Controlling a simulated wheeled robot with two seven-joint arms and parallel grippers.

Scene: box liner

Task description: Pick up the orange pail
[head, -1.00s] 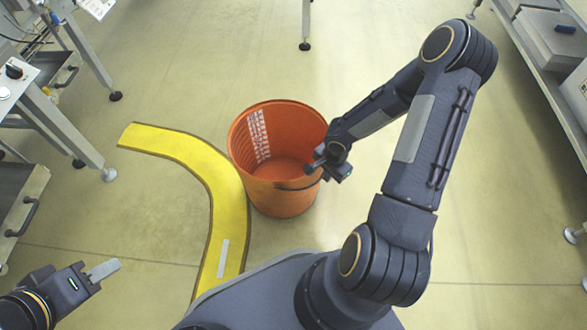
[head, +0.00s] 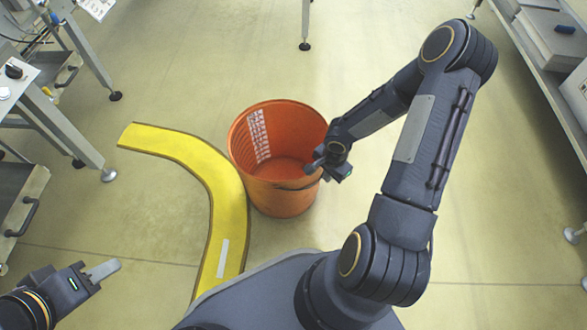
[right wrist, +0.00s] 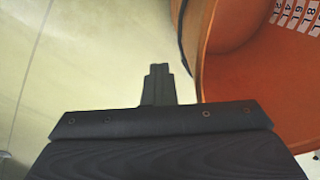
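The orange pail (head: 278,195) stands upright on the floor in the middle of the head view, its open top facing up. A white label with printed marks is on its inner wall, and a dark handle lies along its near side. My right gripper (head: 328,169) is at the pail's right rim. In the right wrist view the dark finger part (right wrist: 158,86) is just left of the pail's wall (right wrist: 255,90); I cannot tell whether it grips the rim. My left gripper (head: 103,270) is at the lower left, away from the pail; its finger gap is not visible.
A curved yellow floor strip (head: 195,160) runs just left of the pail. Metal-legged equipment (head: 70,125) stands at the left, and a shelf or bench (head: 545,55) at the right. The floor behind the pail is mostly clear.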

